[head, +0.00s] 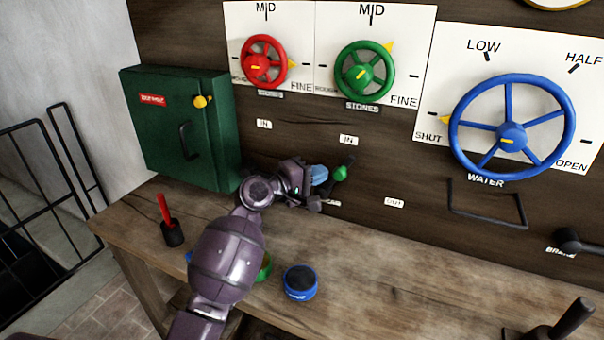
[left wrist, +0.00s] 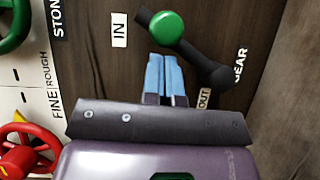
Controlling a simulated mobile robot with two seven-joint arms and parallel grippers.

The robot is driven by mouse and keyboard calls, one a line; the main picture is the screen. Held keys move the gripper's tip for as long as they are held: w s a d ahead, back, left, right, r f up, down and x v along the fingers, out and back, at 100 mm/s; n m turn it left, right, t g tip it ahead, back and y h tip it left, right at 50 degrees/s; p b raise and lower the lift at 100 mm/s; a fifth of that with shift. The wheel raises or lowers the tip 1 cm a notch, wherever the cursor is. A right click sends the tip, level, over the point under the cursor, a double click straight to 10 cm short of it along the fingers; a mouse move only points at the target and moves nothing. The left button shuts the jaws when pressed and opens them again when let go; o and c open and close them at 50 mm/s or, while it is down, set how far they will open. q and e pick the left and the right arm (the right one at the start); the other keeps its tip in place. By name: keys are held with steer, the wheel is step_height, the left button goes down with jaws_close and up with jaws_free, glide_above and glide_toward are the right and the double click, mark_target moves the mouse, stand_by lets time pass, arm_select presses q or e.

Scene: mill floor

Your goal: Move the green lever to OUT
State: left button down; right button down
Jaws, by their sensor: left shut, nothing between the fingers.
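The green lever's round green knob (head: 340,173) sits on a dark arm against the wooden wall panel, below an IN plate (head: 348,140). In the left wrist view the knob (left wrist: 165,28) and dark arm lie between the IN plate (left wrist: 118,30) and the OUT plate (left wrist: 204,98), with the knob nearer IN. My left gripper (head: 320,175) is just left of the knob in the head view. Its blue fingers (left wrist: 165,62) are shut and empty, their tips very close to the knob; I cannot tell whether they touch. The gripper partly hides the lever. My right gripper is not in view.
A green cabinet (head: 175,130) stands left of my arm. Red (head: 263,62), green (head: 365,72) and blue (head: 511,135) handwheels are above and right.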

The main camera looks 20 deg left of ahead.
arm_select(q)
steer(key=shift+w+d+f, duration=0.1)
steer(key=shift+d, duration=0.3)
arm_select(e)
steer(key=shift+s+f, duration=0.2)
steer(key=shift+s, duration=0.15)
arm_select(q)
steer(key=shift+d+p, duration=0.25)
steer(key=shift+p, duration=0.1)
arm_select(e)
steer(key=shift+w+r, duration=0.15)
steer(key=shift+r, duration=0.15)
